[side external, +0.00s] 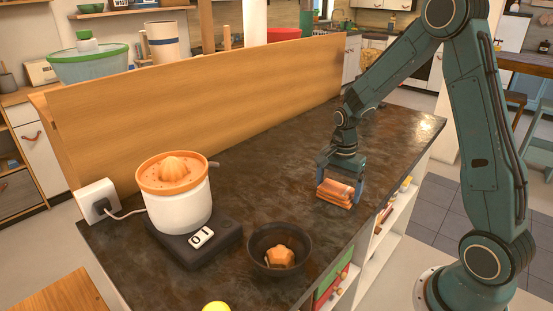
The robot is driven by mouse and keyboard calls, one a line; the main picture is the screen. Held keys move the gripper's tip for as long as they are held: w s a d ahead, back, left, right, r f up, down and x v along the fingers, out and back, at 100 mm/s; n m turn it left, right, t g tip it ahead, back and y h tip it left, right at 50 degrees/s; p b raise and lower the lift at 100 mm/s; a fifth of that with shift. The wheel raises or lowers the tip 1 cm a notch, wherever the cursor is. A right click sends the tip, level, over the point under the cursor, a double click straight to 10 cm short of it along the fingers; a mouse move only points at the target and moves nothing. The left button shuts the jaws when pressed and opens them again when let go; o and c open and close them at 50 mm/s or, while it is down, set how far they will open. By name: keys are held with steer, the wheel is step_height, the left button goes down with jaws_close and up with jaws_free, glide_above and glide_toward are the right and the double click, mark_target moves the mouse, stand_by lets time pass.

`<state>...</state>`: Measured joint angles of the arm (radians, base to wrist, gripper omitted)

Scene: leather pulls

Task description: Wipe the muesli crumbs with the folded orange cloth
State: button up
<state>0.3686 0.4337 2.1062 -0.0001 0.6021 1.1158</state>
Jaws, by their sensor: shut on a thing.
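The folded orange cloth (336,194) is a small layered stack between the fingers of my gripper (340,190). My gripper points down and is shut on the cloth over the right part of the dark countertop (265,160). The cloth is at or very near the counter surface; I cannot tell whether it touches. I cannot make out muesli crumbs on the counter; they may be too small to see or hidden behind the cloth and gripper.
A citrus juicer (178,205) stands on a dark base at the left, its cord running to a white socket block (98,200). A dark bowl (262,270) holds an orange piece. A yellow round thing (216,307) is at the bottom edge. A wooden panel (200,90) lines the back.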

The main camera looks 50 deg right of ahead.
steer(key=shift+s, duration=0.9)
steer(key=shift+w+r, duration=0.1)
steer(key=shift+r, duration=3.95)
steer(key=shift+w, duration=0.15)
